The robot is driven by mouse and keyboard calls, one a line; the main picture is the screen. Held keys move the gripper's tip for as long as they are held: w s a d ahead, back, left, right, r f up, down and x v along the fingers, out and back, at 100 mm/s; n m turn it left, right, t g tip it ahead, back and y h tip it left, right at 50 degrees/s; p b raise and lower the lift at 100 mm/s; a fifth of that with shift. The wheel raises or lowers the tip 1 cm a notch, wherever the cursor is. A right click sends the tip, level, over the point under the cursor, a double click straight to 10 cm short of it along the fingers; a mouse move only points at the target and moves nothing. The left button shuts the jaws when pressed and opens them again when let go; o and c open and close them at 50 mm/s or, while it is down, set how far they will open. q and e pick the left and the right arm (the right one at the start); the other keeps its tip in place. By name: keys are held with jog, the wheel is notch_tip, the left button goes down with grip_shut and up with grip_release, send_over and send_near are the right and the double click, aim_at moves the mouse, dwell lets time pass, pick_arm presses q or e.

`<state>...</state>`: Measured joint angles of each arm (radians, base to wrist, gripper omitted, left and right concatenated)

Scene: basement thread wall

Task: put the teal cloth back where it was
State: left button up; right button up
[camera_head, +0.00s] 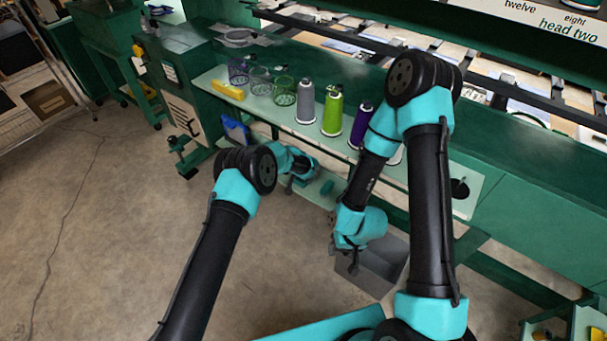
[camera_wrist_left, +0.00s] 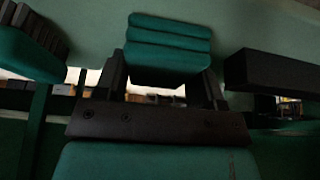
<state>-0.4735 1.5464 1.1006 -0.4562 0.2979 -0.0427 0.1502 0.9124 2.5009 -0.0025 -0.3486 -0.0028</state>
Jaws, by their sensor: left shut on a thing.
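The teal cloth (camera_wrist_left: 168,45) is a folded, layered bundle. It sits between the fingers of my left gripper (camera_wrist_left: 165,85) in the left wrist view, and the gripper is shut on it. In the head view my left gripper (camera_head: 300,180) is low, under the edge of the thread ledge and near the lower shelf. A small teal patch (camera_head: 327,187) shows just right of it; I cannot tell whether this is the held cloth. My right gripper (camera_head: 346,256) points down by the grey bin (camera_head: 386,266); its fingers are too small to read.
The pale ledge (camera_head: 210,78) carries a yellow object (camera_head: 228,90), three tinted cups, and grey (camera_head: 305,103), lime (camera_head: 332,112) and purple (camera_head: 360,125) thread cones. A blue object (camera_head: 234,129) is below the ledge. My right arm hides part of the ledge.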

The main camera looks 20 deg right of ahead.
pick_arm(q)
jog(key=shift+f, duration=0.15)
jog(key=o, duration=0.9)
jog(key=shift+v, duration=0.8)
jog(key=v, duration=1)
jog(key=shift+r, duration=0.35)
jog(key=shift+s+a, duration=0.1)
